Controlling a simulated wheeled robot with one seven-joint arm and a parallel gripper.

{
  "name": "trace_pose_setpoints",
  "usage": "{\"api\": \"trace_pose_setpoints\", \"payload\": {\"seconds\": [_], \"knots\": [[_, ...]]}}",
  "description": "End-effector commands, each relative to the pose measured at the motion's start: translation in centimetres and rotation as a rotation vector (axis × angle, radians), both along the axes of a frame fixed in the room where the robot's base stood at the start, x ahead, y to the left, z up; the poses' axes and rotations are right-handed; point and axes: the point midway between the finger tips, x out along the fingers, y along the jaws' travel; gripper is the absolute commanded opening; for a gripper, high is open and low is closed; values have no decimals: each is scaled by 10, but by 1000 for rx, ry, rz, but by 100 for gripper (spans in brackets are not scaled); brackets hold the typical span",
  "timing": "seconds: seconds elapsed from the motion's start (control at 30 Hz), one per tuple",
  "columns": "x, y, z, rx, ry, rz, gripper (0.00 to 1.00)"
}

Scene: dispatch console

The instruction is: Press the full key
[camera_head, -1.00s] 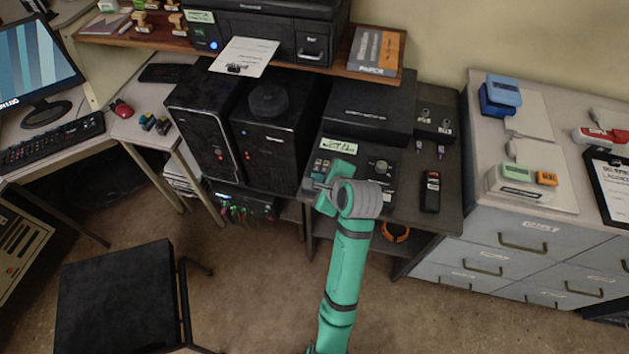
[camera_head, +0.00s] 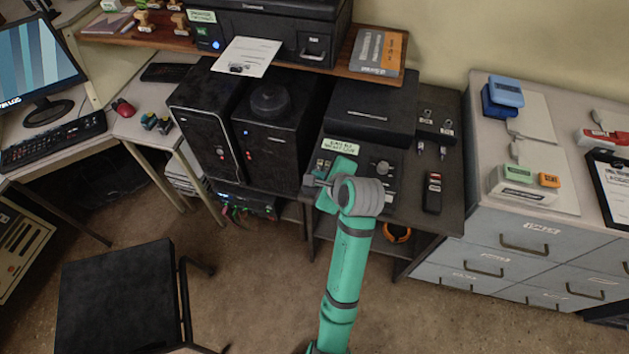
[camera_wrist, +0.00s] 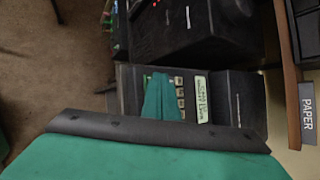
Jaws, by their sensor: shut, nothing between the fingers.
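A black console panel (camera_head: 392,202) on the low dark table has a small group of pale keys (camera_head: 322,164) below a pale green label (camera_head: 342,147). The keys (camera_wrist: 180,92) show in a row in the wrist view, beside the label (camera_wrist: 202,98). The lettering on the keys is too small to read, so I cannot tell which is the full key. My teal gripper (camera_wrist: 162,98) is shut and empty, over the panel right beside the keys. It covers part of the panel, and I cannot tell whether its tip touches a key. My wrist hides the panel's lower left in the head view.
A knob (camera_head: 382,167) and a black handset (camera_head: 433,192) lie right of the keys. A black box (camera_head: 370,108) stands behind the panel. Dark computer towers (camera_head: 270,135) stand to the left, grey drawers (camera_head: 520,245) to the right. A chair (camera_head: 118,295) stands on the floor.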

Motion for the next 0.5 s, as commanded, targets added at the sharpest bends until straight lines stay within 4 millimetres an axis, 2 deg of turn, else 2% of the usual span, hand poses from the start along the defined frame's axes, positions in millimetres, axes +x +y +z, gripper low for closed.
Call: {"api": "trace_pose_setpoints", "payload": {"seconds": [0.33, 0.5], "knots": [[0, 0, 2, 0, -1, -1, 0], [1, 2, 14, 0, -3, 4, 0]]}}
